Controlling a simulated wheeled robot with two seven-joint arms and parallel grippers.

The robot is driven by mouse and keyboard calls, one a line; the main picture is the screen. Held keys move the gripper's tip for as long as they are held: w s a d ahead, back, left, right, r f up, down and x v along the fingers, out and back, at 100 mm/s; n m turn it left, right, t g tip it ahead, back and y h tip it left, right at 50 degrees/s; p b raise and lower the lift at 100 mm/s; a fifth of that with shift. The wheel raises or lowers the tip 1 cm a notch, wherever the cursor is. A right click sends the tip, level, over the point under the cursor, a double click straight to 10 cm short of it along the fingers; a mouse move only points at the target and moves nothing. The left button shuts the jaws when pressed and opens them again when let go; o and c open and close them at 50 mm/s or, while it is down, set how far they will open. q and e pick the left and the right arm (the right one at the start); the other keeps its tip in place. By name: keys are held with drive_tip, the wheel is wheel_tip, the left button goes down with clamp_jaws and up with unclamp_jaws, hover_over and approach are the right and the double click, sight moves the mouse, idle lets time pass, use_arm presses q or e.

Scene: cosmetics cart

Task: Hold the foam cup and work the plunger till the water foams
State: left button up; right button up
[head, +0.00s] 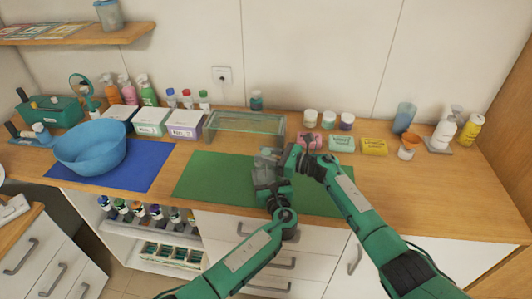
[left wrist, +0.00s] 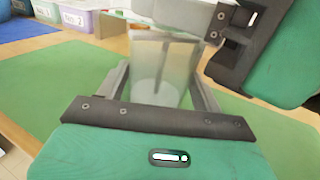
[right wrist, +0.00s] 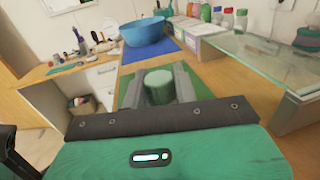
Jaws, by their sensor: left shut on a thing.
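The foam cup is a clear, greyish beaker (left wrist: 158,75). It stands upright between the fingers of my left gripper (left wrist: 160,92), which is shut on it over the green mat (head: 215,175). In the head view the cup is small and largely hidden by both grippers. My right gripper (right wrist: 156,90) is just above and beside the cup. In the right wrist view a pale green round piece (right wrist: 159,86), perhaps the plunger's top, lies between its fingers. I cannot tell whether the fingers press on it. Any foam or water level is not clear.
A clear glass shelf (head: 240,123) stands close behind the grippers. A pink box (head: 308,143), a green box (head: 341,142) and a yellow box (head: 374,147) are to the right. A blue bowl (head: 90,150) sits on a blue mat (head: 148,178) at left. The counter's front right is free.

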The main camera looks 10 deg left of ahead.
drive_tip(key=o, duration=0.4)
drive_tip(key=shift+c, duration=0.2)
drive_tip(key=shift+d, duration=0.15)
drive_tip(key=v, duration=1.1)
drive_tip(key=shift+d, duration=0.4)
drive_tip(key=shift+s, duration=0.1)
